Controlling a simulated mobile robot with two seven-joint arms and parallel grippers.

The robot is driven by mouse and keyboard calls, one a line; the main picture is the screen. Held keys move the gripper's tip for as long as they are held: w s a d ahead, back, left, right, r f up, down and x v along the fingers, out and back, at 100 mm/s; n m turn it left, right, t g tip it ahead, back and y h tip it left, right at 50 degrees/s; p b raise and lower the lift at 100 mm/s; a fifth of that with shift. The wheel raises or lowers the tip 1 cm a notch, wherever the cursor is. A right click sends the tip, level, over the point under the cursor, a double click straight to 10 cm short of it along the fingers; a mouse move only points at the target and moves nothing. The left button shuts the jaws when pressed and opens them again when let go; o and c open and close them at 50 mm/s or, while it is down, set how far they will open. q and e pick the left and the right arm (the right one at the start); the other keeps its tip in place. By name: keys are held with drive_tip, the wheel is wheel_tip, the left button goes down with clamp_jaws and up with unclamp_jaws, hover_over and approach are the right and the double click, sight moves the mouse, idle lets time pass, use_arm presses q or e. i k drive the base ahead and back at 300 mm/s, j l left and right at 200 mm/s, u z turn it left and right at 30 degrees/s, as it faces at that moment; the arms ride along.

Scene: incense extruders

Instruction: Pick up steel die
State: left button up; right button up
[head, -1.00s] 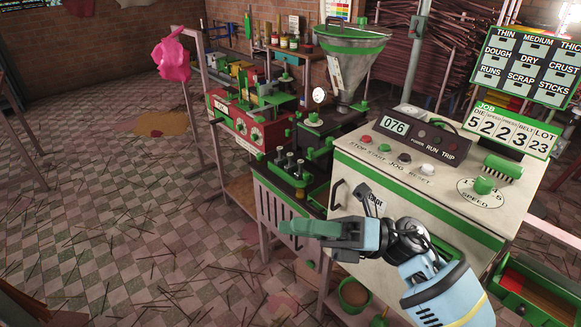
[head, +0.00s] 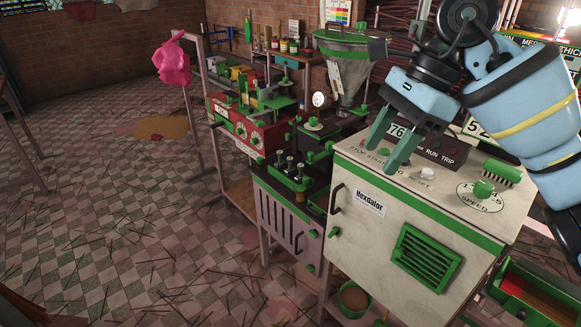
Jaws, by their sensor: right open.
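I cannot pick out the steel die for certain in the head view; small metal parts are too small to tell apart. Several dark metal posts (head: 289,164) stand on the green-and-black fixture (head: 287,182) at the front of the extruder. My right gripper (head: 381,158) hangs from the upper right with its two green fingers apart, pointing down and left. Nothing shows between them. It appears in front of the top of the white control cabinet (head: 385,215), to the right of the posts. My left gripper is out of view.
A steel hopper (head: 346,75) rises behind the fixture. A red machine (head: 240,128) stands to the left. A green brush (head: 503,171) and a speed knob (head: 484,188) are on the cabinet. A green bucket (head: 354,299) is below. The tiled floor at left is strewn with sticks.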

sight(289, 172)
drive_tip(key=i, duration=1.45)
